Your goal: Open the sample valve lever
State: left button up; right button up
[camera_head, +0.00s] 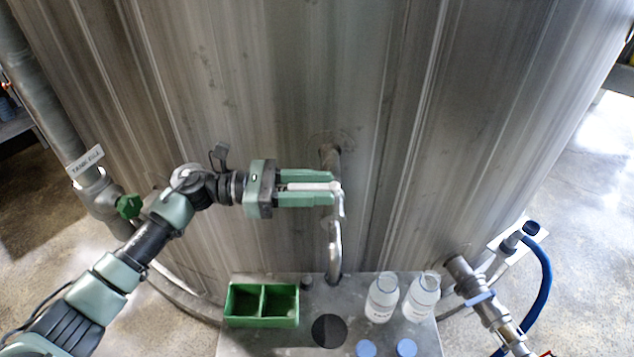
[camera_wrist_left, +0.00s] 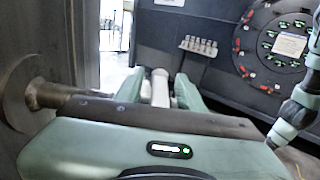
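The sample valve lever (camera_head: 312,186) is a pale metal bar at the top of the sample pipe (camera_head: 335,245), which comes out of the steel tank and bends down. My left gripper (camera_head: 308,187) comes in from the left with one finger above the lever and one below it. The fingers sit close against the lever and seem shut on it. In the left wrist view, the pale lever (camera_wrist_left: 160,88) lies between the two green fingers, and part of it is hidden behind the gripper body. My right gripper shows in neither view.
Below the spout, a metal shelf (camera_head: 262,342) holds a green two-part bin (camera_head: 262,305), two clear bottles (camera_head: 382,298) and two blue caps (camera_head: 366,348). A pipe with a blue hose (camera_head: 543,275) stands at the right. A green valve knob (camera_head: 129,206) is at the left.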

pick_arm(q)
jog(key=shift+a, duration=0.1)
grip_shut()
dwell(1.2)
